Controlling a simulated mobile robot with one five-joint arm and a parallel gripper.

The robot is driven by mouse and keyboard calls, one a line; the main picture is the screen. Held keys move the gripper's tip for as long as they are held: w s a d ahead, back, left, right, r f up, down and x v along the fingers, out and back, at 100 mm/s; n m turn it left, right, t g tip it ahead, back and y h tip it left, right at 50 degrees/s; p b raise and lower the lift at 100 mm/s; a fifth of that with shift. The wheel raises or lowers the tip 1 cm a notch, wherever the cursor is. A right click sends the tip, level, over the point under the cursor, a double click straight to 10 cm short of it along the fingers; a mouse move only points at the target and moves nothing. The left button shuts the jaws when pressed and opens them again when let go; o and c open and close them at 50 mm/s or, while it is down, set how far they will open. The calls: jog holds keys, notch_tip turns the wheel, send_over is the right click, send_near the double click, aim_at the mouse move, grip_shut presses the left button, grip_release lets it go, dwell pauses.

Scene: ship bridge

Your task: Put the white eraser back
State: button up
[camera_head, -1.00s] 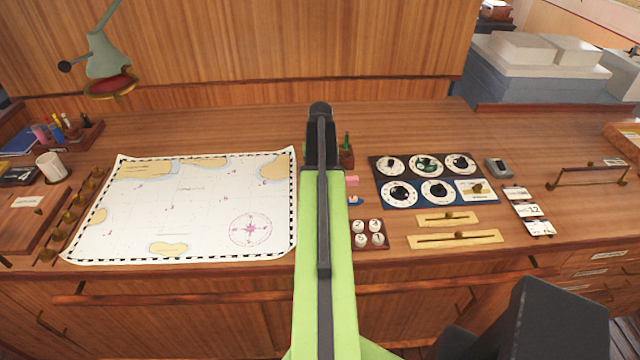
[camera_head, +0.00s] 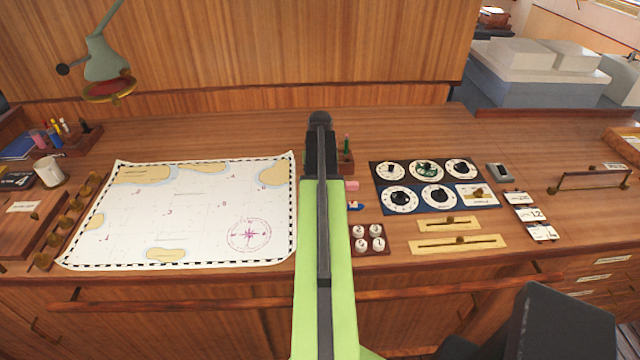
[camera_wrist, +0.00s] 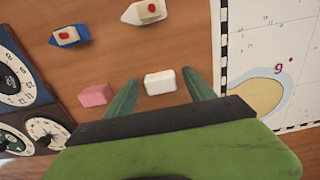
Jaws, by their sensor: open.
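The white eraser (camera_wrist: 160,83) lies flat on the wooden desk, between the green fingers of my gripper (camera_wrist: 160,76) in the wrist view. The fingers are open, one on each side of it, with a gap to each. I cannot tell how high they are above the desk. The pink eraser (camera_wrist: 96,95) lies just left of the left finger; it also shows in the head view (camera_head: 352,185). In the head view my arm hides the white eraser and the fingers.
A blue toy boat (camera_wrist: 70,36) and a white toy boat (camera_wrist: 145,11) lie nearby. The chart (camera_head: 190,215) is left of my arm, the dial panel (camera_head: 428,186) right. A green-topped holder (camera_head: 346,163) stands behind the pink eraser. A pen tray (camera_head: 88,137) is at far left.

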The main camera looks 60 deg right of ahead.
notch_tip(320, 180, up, 12)
jog(key=p, duration=1.1)
jog(key=shift+p, duration=0.4)
jog(key=w+a+n, duration=0.2)
jog(key=w+a, duration=0.5)
jog(key=a, duration=0.5)
jog(key=w+a+n, duration=0.3)
jog(key=w+a, duration=0.4)
jog(key=a, duration=0.5)
jog(key=w+a+n, duration=0.2)
jog(key=a+n, duration=0.4)
jog(key=a, duration=2.8)
notch_tip(320, 180, down, 12)
jog(key=b, duration=1.2)
jog(key=shift+s+a+f, duration=0.1)
jog(key=shift+f, duration=0.05)
jog(key=shift+r, duration=0.35)
